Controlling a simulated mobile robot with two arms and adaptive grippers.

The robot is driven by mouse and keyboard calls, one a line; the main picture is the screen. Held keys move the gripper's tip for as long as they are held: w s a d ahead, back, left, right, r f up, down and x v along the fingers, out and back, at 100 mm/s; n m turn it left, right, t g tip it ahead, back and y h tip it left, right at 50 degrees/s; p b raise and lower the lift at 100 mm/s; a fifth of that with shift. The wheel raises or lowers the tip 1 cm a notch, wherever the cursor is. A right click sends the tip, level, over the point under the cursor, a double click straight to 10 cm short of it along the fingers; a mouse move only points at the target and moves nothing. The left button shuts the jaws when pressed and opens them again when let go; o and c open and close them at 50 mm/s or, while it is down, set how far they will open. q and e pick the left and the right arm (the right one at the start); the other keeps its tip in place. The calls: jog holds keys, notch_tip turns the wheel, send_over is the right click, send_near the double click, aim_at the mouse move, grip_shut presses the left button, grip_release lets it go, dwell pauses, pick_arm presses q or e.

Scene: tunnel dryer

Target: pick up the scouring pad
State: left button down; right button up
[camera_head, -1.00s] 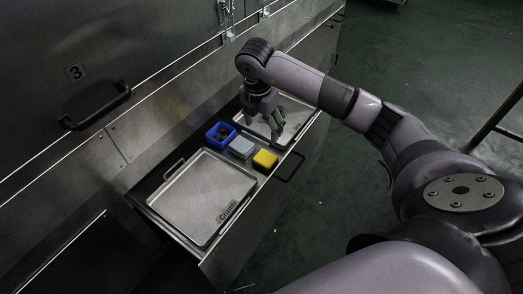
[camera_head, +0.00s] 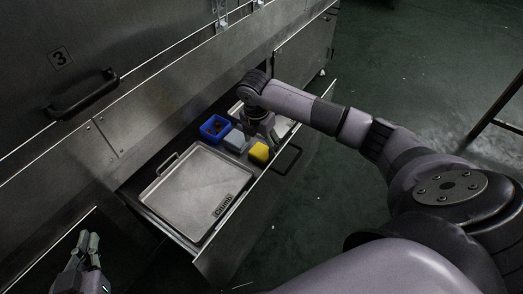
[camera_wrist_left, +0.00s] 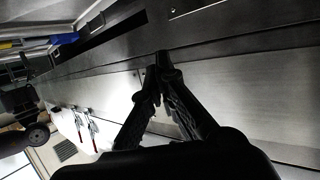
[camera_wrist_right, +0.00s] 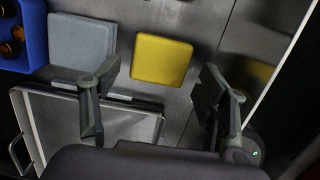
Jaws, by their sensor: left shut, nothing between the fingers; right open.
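A yellow pad-like block (camera_head: 258,152) and a grey-blue block (camera_head: 236,141) lie side by side in the open drawer; I cannot tell for sure which is the scouring pad. My right gripper (camera_head: 262,138) is open and empty, just above and behind the yellow block. In the right wrist view the yellow block (camera_wrist_right: 162,60) lies ahead between the spread fingers, and the grey-blue block (camera_wrist_right: 82,42) is by the left finger. My left gripper (camera_head: 88,240) is shut and empty at the lower left; its closed fingertips also show in the left wrist view (camera_wrist_left: 163,62).
A blue bin (camera_head: 214,128) with brown items stands beside the grey-blue block. A large metal tray with a handle (camera_head: 190,190) fills the drawer's near part, and another tray (camera_head: 284,125) lies behind my right gripper. The drawer's handle (camera_head: 287,160) sticks out on the right.

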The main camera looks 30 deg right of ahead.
aim_at(261, 151)
notch_tip(261, 151, down, 4)
jog(key=shift+d+r+b, duration=0.1)
jog(key=shift+b, duration=0.5)
jog(key=shift+f, duration=0.25)
pick_arm(q)
notch_tip(261, 151, up, 7)
jog(key=w+d+t+h, duration=0.1)
jog(key=t, duration=0.3)
jog(key=shift+w+d, duration=0.25)
jog(key=shift+w, duration=0.1)
jog(key=shift+f, duration=0.15)
pick_arm(e)
jog(key=shift+c, duration=0.5)
jog(key=c, duration=0.5)
jog(key=shift+r, duration=0.2)
